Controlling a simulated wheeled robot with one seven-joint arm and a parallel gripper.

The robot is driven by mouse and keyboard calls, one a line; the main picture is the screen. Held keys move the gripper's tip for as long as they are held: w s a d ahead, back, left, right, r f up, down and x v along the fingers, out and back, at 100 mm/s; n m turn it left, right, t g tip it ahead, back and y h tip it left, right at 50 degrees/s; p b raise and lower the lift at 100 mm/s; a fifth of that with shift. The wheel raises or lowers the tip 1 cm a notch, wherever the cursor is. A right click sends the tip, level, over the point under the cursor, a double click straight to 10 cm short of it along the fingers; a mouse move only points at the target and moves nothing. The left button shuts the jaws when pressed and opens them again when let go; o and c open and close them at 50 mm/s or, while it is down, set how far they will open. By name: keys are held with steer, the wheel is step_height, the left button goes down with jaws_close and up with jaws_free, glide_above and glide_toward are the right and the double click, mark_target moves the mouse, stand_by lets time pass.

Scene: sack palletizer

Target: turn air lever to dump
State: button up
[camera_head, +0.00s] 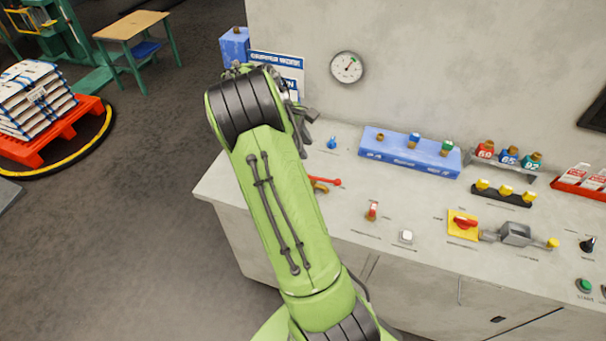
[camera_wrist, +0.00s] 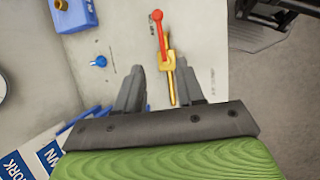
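The air lever (camera_wrist: 157,24) has a red handle with a round knob on a brass fitting (camera_wrist: 171,78). In the wrist view it lies at top centre, the handle pointing up and slightly left. In the head view the red handle (camera_head: 328,181) shows just right of my green arm, which covers part of the fitting. My gripper (camera_wrist: 158,70) is open, with two grey fingers apart. The brass fitting appears between them, close to the right finger; I cannot tell whether they touch. In the head view my arm hides most of the gripper. No dump marking is readable.
A blue block (camera_head: 408,152) with knobs stands behind on the grey console (camera_head: 340,222). A small blue knob (camera_head: 332,143) is near the wall. A red switch (camera_head: 372,210), white button (camera_head: 406,237) and yellow-plated red switch (camera_head: 463,224) lie right. A gauge (camera_head: 347,67) hangs above.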

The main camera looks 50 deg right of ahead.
mark_target(324, 180)
steer(key=b+x, duration=0.1)
steer(key=x, duration=1.4)
steer(key=shift+s+d, duration=0.1)
steer(key=shift+c, duration=0.3)
jaws_close()
